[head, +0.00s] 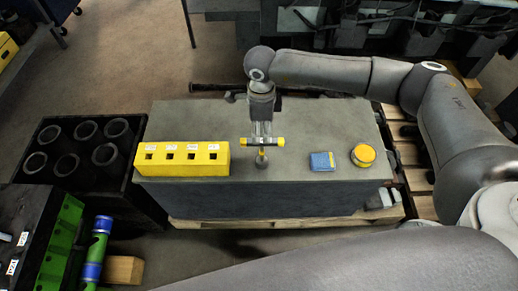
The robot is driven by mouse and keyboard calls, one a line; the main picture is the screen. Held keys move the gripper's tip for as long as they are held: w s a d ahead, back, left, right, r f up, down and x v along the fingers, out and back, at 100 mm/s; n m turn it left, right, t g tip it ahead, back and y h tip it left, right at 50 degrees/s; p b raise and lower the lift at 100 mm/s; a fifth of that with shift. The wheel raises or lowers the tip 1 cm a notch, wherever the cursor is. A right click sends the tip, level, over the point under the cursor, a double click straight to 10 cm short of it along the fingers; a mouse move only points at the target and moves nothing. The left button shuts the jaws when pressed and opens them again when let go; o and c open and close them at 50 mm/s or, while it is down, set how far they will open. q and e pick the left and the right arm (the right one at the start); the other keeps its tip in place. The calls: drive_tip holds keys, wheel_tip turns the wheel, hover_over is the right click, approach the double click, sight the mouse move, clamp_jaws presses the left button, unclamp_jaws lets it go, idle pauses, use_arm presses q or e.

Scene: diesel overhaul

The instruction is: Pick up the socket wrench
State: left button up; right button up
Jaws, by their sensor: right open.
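My right gripper (263,142) reaches down over the grey block's top (320,122), its yellow-tipped fingers spread wide apart. Directly below and between the fingers is a small slim item with a dark round end (262,161), which looks like the socket wrench. Its upper part is hidden by the gripper, and I cannot tell whether the fingers touch it. My left gripper is not in view.
A yellow block (182,171) with several square holes stands left of the gripper. A blue box (322,161) and a yellow round tin (363,155) sit right.

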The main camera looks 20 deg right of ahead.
sight(262, 141)
wheel_tip(262, 141, down, 2)
drive_tip(key=shift+s+f, duration=0.1)
drive_tip(key=shift+f, duration=0.5)
drive_tip(key=f+p, duration=0.1)
drive_tip(key=f, duration=0.3)
drive_tip(key=shift+d, duration=0.2)
drive_tip(key=shift+w+f, duration=0.25)
drive_tip(key=shift+f, duration=0.4)
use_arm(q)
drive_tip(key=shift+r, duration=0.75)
use_arm(e)
clamp_jaws()
drive_tip(key=shift+r, duration=0.1)
